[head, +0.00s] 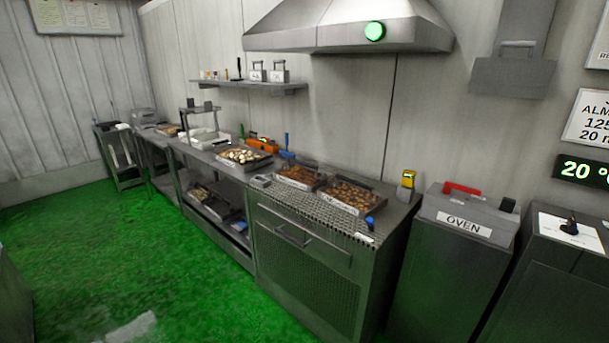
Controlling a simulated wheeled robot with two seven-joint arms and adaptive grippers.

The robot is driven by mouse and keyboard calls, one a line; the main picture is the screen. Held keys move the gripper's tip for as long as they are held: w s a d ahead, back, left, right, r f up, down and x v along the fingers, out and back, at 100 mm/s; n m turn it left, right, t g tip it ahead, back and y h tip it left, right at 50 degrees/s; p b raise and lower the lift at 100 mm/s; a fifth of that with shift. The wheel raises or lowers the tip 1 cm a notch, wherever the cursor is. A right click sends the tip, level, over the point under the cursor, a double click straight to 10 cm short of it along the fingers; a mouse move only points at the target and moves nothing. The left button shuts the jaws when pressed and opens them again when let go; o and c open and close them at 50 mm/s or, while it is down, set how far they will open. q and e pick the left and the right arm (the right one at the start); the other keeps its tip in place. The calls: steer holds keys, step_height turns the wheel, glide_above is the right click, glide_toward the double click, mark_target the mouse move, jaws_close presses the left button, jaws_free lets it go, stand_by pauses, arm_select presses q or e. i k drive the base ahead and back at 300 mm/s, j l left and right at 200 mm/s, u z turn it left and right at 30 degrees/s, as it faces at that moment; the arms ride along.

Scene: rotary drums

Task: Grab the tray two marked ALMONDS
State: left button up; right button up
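Two trays of brown nuts stand side by side on the perforated top of a steel counter. The right tray (349,196) is fuller in view and has small lettering on its front edge that I cannot read. The left tray (299,178) also holds brown pieces. I cannot tell from the lettering which tray is marked ALMONDS. A third tray (244,157) with pale, whitish pieces sits farther left on the adjoining bench. Neither of my grippers shows in the head view.
The counter (305,262) has a drawer handle. A yellow device (407,181) stands at its right end, beside the OVEN unit (464,222) with a red handle. A hood (345,28) hangs above. Green floor (130,245) is open at front left. A shelf (250,86) is on the wall.

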mark_target(306, 176)
steer(key=i+j+z, duration=0.1)
steer(key=j, duration=0.3)
steer(key=i+j+z, duration=0.15)
steer(key=j, duration=0.25)
steer(key=i+j+z, duration=0.1)
steer(key=j, duration=0.3)
steer(key=i+j+z, duration=0.1)
steer(key=j, duration=0.3)
steer(key=i+j+z, duration=0.15)
steer(key=j, duration=0.3)
